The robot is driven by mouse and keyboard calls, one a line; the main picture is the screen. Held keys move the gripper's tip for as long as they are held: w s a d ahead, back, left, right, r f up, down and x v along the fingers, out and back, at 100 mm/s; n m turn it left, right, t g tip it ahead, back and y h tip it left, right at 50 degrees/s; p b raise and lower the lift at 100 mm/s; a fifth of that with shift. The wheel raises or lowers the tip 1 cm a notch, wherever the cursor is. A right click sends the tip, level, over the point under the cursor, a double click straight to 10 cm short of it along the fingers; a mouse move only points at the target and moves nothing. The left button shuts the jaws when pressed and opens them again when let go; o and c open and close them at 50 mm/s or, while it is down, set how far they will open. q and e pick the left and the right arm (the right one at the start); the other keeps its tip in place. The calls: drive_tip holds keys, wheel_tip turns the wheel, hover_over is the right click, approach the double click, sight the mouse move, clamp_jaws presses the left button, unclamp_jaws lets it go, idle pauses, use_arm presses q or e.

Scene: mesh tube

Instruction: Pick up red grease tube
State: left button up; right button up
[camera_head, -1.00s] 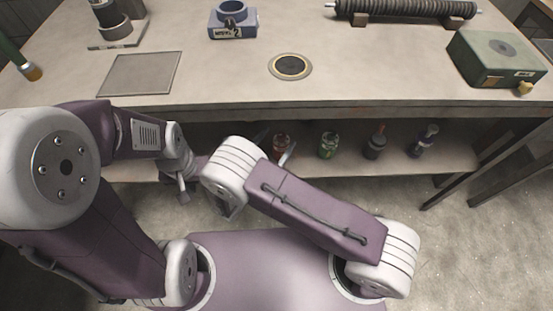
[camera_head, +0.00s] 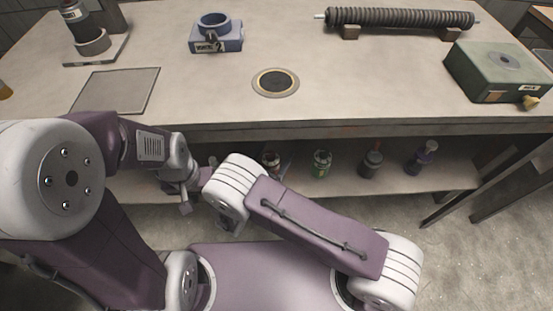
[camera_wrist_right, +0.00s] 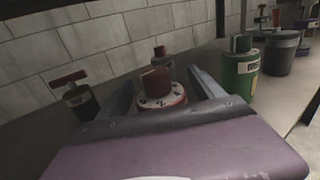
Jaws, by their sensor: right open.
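The red grease tube (camera_head: 271,160) stands on the shelf below the tabletop, partly hidden by my right arm in the head view. In the right wrist view the red tube (camera_wrist_right: 163,97) has a dark red cap and a pale band with markings. My right gripper (camera_wrist_right: 160,88) is open, with one finger on each side of this tube. Whether the fingers touch it cannot be told. In the head view my right gripper (camera_head: 277,168) is small at the shelf's front. My left gripper (camera_head: 184,192) is small at the left, and its jaws are unclear.
A green container (camera_wrist_right: 240,72) stands right of the tube, with a dark one (camera_head: 371,161) and a purple one (camera_head: 421,158) farther along. In the wrist view, a red-handled container (camera_wrist_right: 77,98) stands left. The tabletop (camera_head: 350,75) overhangs the shelf.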

drive_tip(key=shift+w+d+f, duration=0.15)
drive_tip(key=shift+w+d, duration=0.15)
drive_tip(key=shift+w, duration=0.2)
drive_tip(key=shift+s+r, duration=0.2)
drive_tip(key=shift+c, duration=0.6)
drive_tip(key=c, duration=1.5)
drive_tip(key=shift+r, duration=0.1)
